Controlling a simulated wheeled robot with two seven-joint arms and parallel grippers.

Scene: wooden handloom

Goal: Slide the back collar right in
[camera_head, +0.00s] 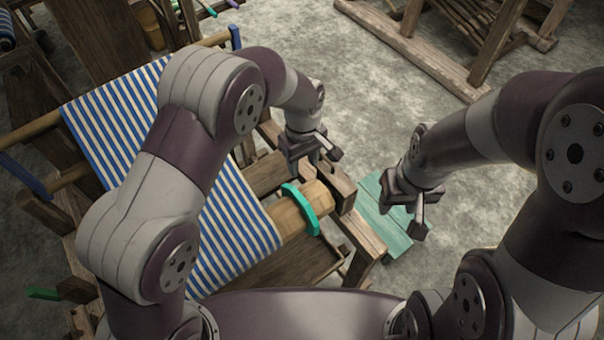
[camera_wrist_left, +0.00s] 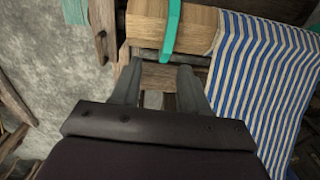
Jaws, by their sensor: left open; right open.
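A green collar (camera_head: 301,209) sits around the thick wooden beam close to its right end, just off the striped cloth's edge. It also shows in the left wrist view (camera_wrist_left: 172,28), where bare wood lies on both sides of it. A blue collar (camera_head: 235,38) stands at the right end of the far beam. I cannot tell which of these is the back collar right. My left gripper (camera_head: 325,153) is open and empty above the loom frame; in its wrist view the fingers point toward the green collar, apart from it. My right gripper (camera_head: 418,216) is open and empty, right of the loom.
Blue-and-white striped cloth (camera_head: 215,205) stretches between the beams. A second blue piece (camera_head: 25,176) and a second green piece (camera_head: 43,293) show at the left. A teal bench (camera_head: 385,225) stands at the right of the loom. Bare concrete floor (camera_head: 350,110) lies beyond.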

